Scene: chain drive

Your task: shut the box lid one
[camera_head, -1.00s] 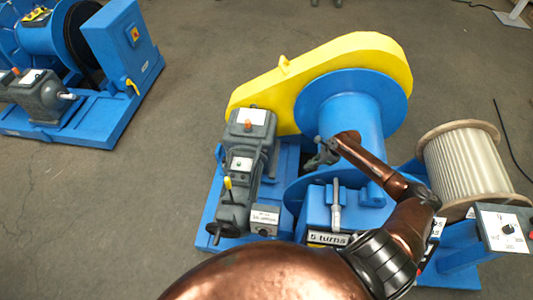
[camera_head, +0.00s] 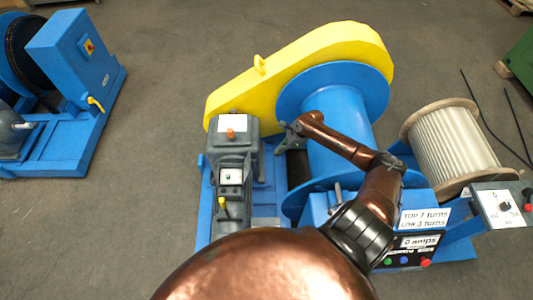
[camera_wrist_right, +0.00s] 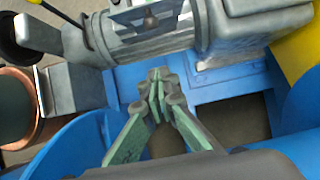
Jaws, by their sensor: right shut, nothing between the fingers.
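The grey gear housing (camera_head: 237,150) stands on the blue machine frame, left of the blue drum. It bears a white plate with an orange knob (camera_head: 231,133) and a smaller plate (camera_head: 231,176). No part is plainly marked as box lid one, and I cannot tell its state. My right gripper (camera_head: 287,134) is between the housing and the drum, just right of the housing. In the right wrist view its green-grey fingers (camera_wrist_right: 157,84) are shut and empty, in front of the housing (camera_wrist_right: 155,28); contact is not clear. My left gripper is out of view.
A yellow chain guard (camera_head: 300,65) rises behind the housing. The blue drum (camera_head: 340,115) is right of my gripper, and a pale rope spool (camera_head: 452,145) stands farther right. A control panel (camera_head: 405,250) is in front. Open floor lies left of the machine.

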